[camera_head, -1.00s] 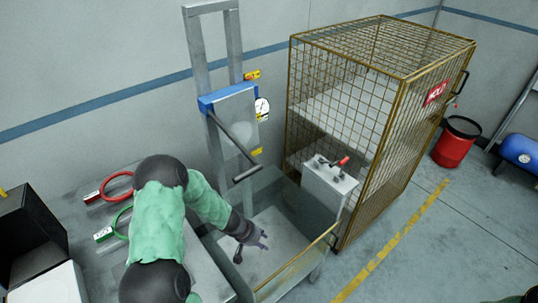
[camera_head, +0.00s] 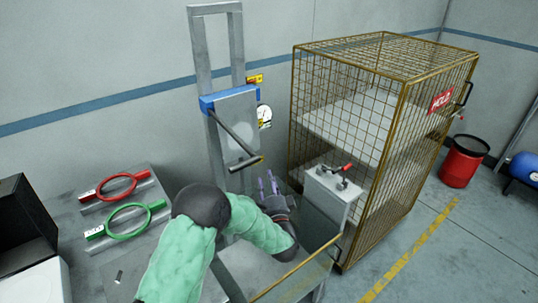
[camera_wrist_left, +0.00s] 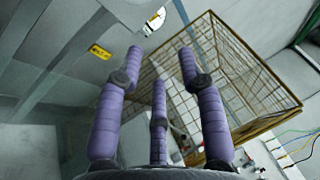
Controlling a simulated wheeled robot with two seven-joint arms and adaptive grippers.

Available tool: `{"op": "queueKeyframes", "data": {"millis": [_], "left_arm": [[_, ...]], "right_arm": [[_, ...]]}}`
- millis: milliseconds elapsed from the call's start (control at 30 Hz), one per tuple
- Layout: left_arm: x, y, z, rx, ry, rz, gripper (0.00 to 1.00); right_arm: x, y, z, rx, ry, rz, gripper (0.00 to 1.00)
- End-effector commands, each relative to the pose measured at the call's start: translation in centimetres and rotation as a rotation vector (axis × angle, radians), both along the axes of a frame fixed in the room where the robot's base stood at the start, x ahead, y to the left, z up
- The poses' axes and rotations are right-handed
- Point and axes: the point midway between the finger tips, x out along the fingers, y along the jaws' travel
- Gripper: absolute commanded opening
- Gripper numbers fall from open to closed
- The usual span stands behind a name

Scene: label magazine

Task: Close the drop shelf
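No part is plainly marked as the drop shelf, and I cannot tell which panel it is. A grey upright frame (camera_head: 236,45) stands at the wall with a blue-topped plate (camera_head: 238,120) and a dark lever bar (camera_head: 234,136) angling down from it. Below is a grey bench top (camera_head: 245,262) with a clear, yellow-edged panel (camera_head: 297,268) along its front. My left gripper (camera_head: 268,184) is below and right of the bar's end, fingers upward, apart from it. In the left wrist view its purple fingers (camera_wrist_left: 160,62) are spread and empty. My right gripper is out of view.
A yellow mesh cage (camera_head: 375,110) stands right of the bench. A grey box with a red-tipped lever (camera_head: 330,195) stands close to the gripper's right. Red (camera_head: 118,186) and green (camera_head: 125,220) ring-shaped tools lie at left.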

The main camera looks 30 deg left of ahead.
Motion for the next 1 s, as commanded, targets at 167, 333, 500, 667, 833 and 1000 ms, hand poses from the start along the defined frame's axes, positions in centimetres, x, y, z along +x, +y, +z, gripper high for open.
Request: {"op": "queueKeyframes", "data": {"millis": [167,333,500,667,833,1000], "left_arm": [[-0.7,-3.0,4.1,0.185,-0.111,0.01,0.39],[-1.0,-3.7,5.6,0.238,-0.148,0.021,0.39],[0.2,-2.6,6.4,0.237,-0.149,0.023,0.39],[2.0,-0.9,7.6,0.237,-0.148,0.024,0.39],[3.9,0.8,9.0,0.235,-0.148,0.022,0.39],[5.3,2.0,9.8,0.236,-0.145,0.022,0.39]], "right_arm": [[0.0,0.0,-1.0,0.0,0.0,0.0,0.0],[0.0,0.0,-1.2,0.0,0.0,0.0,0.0],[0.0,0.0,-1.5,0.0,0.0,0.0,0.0],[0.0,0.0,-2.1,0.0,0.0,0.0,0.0],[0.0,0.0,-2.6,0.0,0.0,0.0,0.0],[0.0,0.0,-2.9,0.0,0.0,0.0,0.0]]}}
